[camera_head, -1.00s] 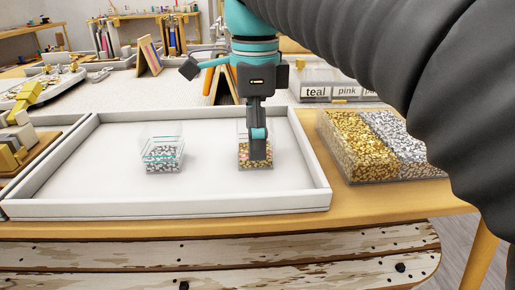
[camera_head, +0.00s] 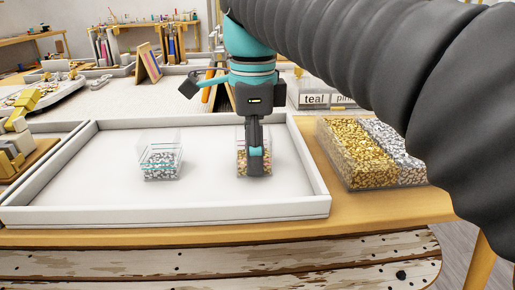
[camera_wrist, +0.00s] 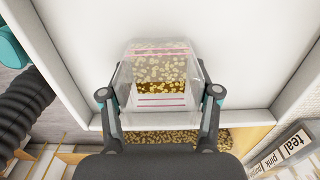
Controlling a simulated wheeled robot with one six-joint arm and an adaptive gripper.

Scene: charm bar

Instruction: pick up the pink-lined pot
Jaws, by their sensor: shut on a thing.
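The pink-lined pot (camera_wrist: 160,122) is a clear square pot with pink lines on its wall and gold pieces inside. In the wrist view it sits between the two fingers of my gripper (camera_wrist: 162,98), which touch its sides. In the head view my gripper (camera_head: 254,166) points down over the pot (camera_head: 241,163) in the right part of the white tray (camera_head: 95,207), and its fingers hide much of the pot. My gripper is shut on the pot. I cannot tell whether the pot is clear of the tray floor.
A teal-lined clear pot (camera_head: 161,164) with silver pieces stands to the left in the tray. A clear bin (camera_head: 352,153) of gold and silver pieces stands right of the tray. Labelled boxes (camera_head: 314,96) stand behind. The tray's left half is mostly clear.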

